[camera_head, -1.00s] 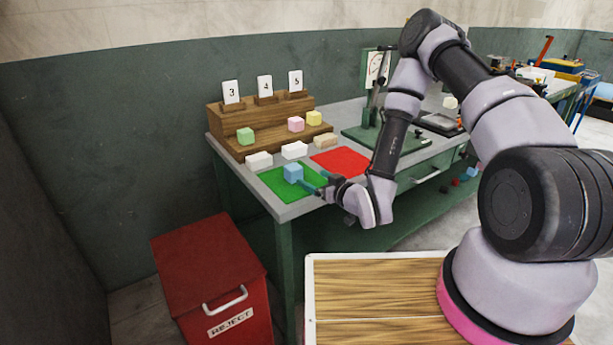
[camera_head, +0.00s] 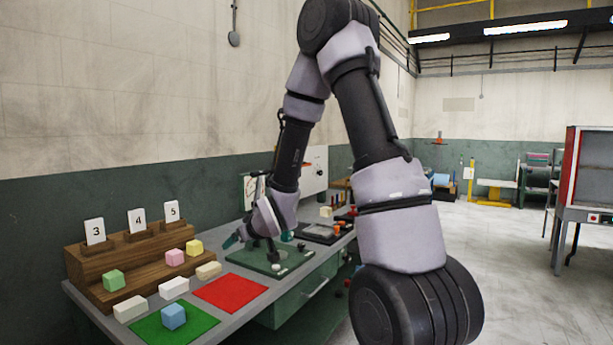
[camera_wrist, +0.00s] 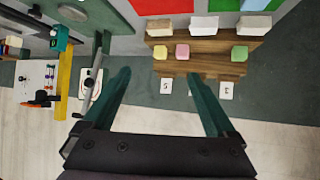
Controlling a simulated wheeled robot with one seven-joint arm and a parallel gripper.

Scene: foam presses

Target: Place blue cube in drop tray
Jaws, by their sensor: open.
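The blue cube (camera_head: 174,316) sits on the green mat (camera_head: 204,322) near the front left of the bench in the head view. My gripper (camera_head: 258,239) is up over the bench, behind and to the right of the cube and well apart from it. In the wrist view my gripper (camera_wrist: 158,76) has its two teal fingers spread wide with nothing between them. A pale blue patch at that view's top edge, on the green mat, may be the cube. A dark shallow tray (camera_head: 318,236) lies farther along the bench; I cannot tell whether it is the drop tray.
A red mat (camera_head: 230,292) lies beside the green one. Behind stands a wooden stepped rack (camera_head: 90,262) with number cards and green, pink and yellow cubes. Pale blocks lie in front of it. A press (camera_head: 268,262) on a green base stands beyond the red mat.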

